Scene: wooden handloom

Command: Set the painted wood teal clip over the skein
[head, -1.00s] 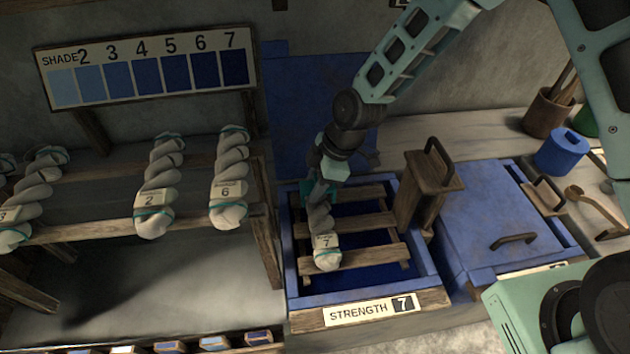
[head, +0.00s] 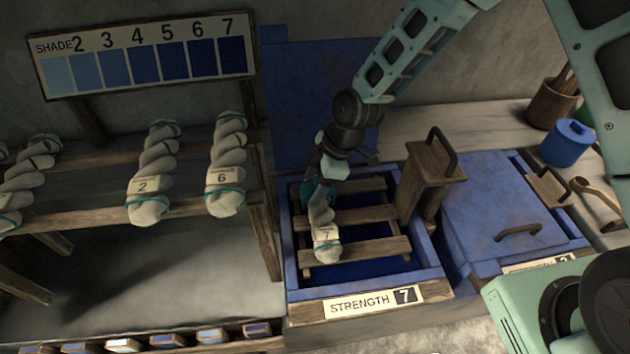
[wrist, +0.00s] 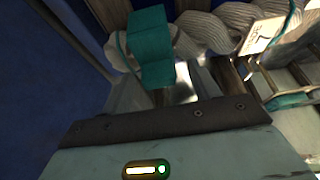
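The teal clip (wrist: 152,45) sits across the pale twisted skein (wrist: 210,32) in the wrist view, and the skein runs out from both sides of it. In the head view the clip (head: 309,190) is a small teal patch at the upper end of skein 7 (head: 326,240), which lies on the wooden slats of the blue vat. My gripper (wrist: 172,82) is right at the clip, its two fingers spread with a gap between them. The right finger looks clear of the clip. The underside of the clip is hidden.
The vat (head: 435,262) bears a "STRENGTH 7" label. A wooden handled block (head: 430,180) stands at its right, beside a lidded blue vat (head: 500,215). A blue pot (head: 567,145) stands at back right.

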